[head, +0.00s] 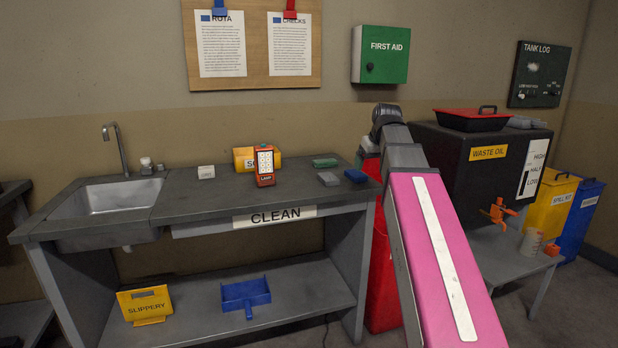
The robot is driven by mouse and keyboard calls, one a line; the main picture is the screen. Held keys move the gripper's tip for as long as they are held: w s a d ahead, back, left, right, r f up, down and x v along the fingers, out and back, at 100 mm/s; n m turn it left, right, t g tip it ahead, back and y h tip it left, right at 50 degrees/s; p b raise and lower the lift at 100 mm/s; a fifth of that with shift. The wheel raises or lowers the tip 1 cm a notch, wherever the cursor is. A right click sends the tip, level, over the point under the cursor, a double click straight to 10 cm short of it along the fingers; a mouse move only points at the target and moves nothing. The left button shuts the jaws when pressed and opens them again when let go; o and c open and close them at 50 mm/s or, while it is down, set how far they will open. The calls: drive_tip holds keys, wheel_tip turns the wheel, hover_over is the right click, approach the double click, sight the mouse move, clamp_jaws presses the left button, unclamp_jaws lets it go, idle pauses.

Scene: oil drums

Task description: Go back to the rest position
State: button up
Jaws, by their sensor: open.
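My arm rises from the bottom right of the head view, a pink link with a white stripe that ends in a grey joint at its top. The joint appears in front of the wall between the clean bench (200,222) and the black waste oil tank (462,165). My gripper does not show in this view, so I cannot see its jaws or anything near them. The arm hides part of a red object (380,285) standing at the bench's right end.
Yellow (549,206) and blue (578,222) bins stand right.

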drive_tip(key=s+f+m+g, duration=0.1)
drive_tip(key=s+f, duration=0.1)
drive_tip(key=f, duration=1)
drive_tip(key=s+f+m+g, duration=0.1)
drive_tip(key=s+f, duration=0.1)
drive_tip(key=f, duration=0.9)
drive_tip(key=s+f+g, duration=0.1)
drive_tip(key=s+f, duration=0.5)
drive_tip(key=f, duration=0.4)
drive_tip(key=s+a+f+m+g+h, duration=0.1)
drive_tip(key=s+f, duration=0.5)
drive_tip(key=f, duration=0.4)
drive_tip(key=shift+s+a+f+m, duration=0.25)
drive_tip(key=shift+s+f+m, duration=0.05)
drive_tip(key=shift+f, duration=0.1)
